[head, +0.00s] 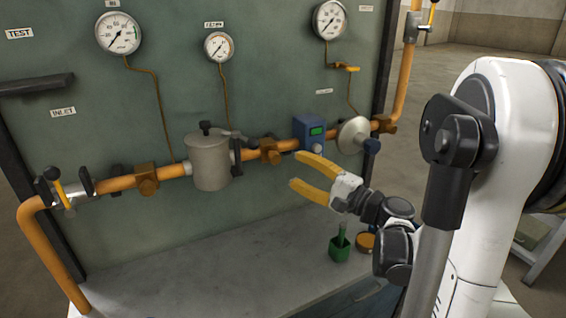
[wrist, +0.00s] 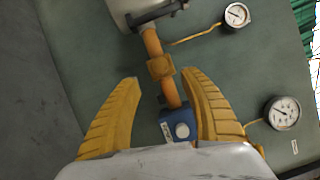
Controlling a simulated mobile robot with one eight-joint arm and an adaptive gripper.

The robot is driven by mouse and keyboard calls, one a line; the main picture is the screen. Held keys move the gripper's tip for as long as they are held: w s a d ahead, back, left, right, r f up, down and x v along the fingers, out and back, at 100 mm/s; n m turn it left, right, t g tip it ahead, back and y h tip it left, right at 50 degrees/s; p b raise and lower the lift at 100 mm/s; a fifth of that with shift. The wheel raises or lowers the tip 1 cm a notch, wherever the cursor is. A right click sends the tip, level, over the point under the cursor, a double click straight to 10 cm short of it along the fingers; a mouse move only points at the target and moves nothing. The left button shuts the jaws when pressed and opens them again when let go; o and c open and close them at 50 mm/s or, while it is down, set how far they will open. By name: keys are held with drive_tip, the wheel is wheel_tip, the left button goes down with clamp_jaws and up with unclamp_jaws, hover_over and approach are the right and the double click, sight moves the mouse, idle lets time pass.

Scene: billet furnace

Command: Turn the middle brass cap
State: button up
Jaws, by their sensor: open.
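Brass fittings sit along the orange pipe in the head view: one at the left (head: 147,180), one in the middle (head: 270,151), one at the right (head: 384,124). The middle one, with the middle brass cap, also shows in the wrist view (wrist: 160,67), ahead of and between the fingertips. I cannot make out the cap apart from its fitting. My gripper (head: 297,170) has yellow fingers, spread and empty. It is in front of the pipe, below and right of the middle fitting, apparently apart from it. The fingers also show in the wrist view (wrist: 161,78).
A blue meter box (head: 309,131) and a pale round regulator (head: 353,134) are right of the fitting. A grey cylinder (head: 209,161) is left of it.

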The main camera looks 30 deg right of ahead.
drive_tip(key=shift+v, duration=1.75)
